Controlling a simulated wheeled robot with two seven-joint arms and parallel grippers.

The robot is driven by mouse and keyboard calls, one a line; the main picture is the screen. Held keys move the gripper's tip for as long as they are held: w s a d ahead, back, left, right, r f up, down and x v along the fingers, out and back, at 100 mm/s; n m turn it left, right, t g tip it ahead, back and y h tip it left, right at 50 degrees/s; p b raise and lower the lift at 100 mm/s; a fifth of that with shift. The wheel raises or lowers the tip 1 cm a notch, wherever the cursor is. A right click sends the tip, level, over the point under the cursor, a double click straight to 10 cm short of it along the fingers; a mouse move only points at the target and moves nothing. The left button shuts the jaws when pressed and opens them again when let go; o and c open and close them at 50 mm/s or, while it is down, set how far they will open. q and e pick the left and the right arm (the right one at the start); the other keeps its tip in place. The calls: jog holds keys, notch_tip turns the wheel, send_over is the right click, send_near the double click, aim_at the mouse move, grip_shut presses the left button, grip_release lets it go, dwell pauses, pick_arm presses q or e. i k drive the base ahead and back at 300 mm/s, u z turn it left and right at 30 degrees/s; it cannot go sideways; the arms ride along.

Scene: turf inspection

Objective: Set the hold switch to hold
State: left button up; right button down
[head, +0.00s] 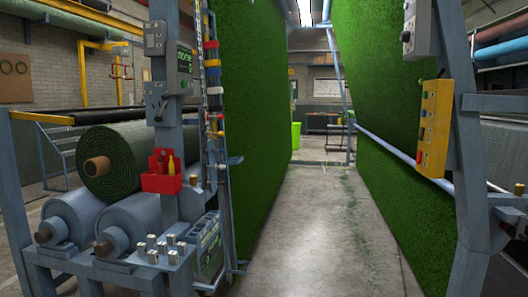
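I cannot tell which control is the hold switch; no label is readable. On the right post, a yellow control box (434,128) carries several small buttons or knobs, one of them red. Above it is a grey box (419,27) with a dark knob (405,36) on its left side. On the left post are a small grey box (154,38), a grey display box (180,68) with green characters, and a lower grey box with a dark lever (161,103). Neither of my grippers shows in the head view.
Tall green turf sheets (255,90) and (385,110) flank a clear concrete aisle (320,225). On the left are a turf roll (122,168) above grey rollers (125,222), and a red bin (162,182) on the post. A bench (325,122) stands far back.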

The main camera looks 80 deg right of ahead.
aim_at(418, 161)
jog(key=z, duration=3.4)
jog(key=k, duration=0.35)
jog(key=u, duration=0.45)
jog(key=i, duration=2.7)
jog(key=z, duration=2)
